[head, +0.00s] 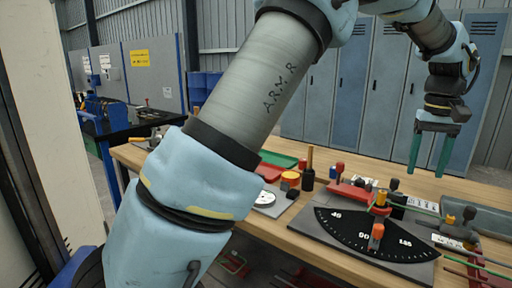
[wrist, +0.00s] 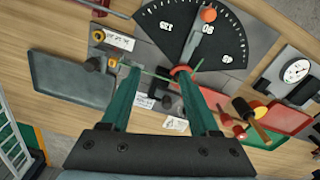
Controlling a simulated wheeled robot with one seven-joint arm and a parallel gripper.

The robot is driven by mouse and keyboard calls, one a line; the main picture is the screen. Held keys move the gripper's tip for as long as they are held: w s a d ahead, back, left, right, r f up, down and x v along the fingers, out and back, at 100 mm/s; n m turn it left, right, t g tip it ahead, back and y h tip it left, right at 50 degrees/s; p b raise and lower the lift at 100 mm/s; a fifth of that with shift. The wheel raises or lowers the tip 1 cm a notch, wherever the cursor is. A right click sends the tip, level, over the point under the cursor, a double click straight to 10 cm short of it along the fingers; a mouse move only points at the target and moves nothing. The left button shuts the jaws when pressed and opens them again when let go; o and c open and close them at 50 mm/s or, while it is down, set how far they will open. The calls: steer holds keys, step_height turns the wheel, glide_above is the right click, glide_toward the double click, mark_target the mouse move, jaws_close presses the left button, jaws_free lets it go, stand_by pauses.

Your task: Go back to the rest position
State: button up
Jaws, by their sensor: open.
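My gripper (head: 428,168) is raised above the far right part of the workbench in the head view, its two green fingers pointing down. The fingers are apart and nothing is held between them. In the wrist view my gripper (wrist: 160,76) shows both fingers spread over the bench. A thin green rod (wrist: 157,73) shows between the fingertips there, lying beyond them by the benchtop fixture. My arm crosses the middle of the head view and hides part of the bench.
The wooden workbench (head: 130,154) carries a black angle dial (head: 345,236) with an orange knob, a green tray (head: 278,159), a red tray (wrist: 292,120), a grey tray (wrist: 75,82) and a round gauge (wrist: 296,70). Blue lockers (head: 352,95) stand behind. The air around my gripper looks clear.

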steer(key=w+a+f+n, duration=0.1)
steer(key=w+a+f, duration=0.15)
steer(key=a, duration=0.55)
steer(key=w+a+f, duration=0.1)
steer(key=w+a, duration=0.3)
steer(key=a, duration=0.5)
steer(key=w+a+f+n, duration=0.1)
steer(key=w+a+f, duration=0.15)
steer(key=a, duration=0.55)
steer(key=s+a+f, duration=0.1)
steer(key=s+a, duration=0.1)
steer(key=a, duration=0.5)
steer(key=s+a+f+n+t, duration=0.1)
steer(key=s+a+f, duration=0.1)
steer(key=a, duration=0.6)
steer(key=s+a+f, duration=0.2)
steer(key=s+a, duration=0.2)
steer(key=a, duration=0.3)
steer(key=shift+a, duration=0.35)
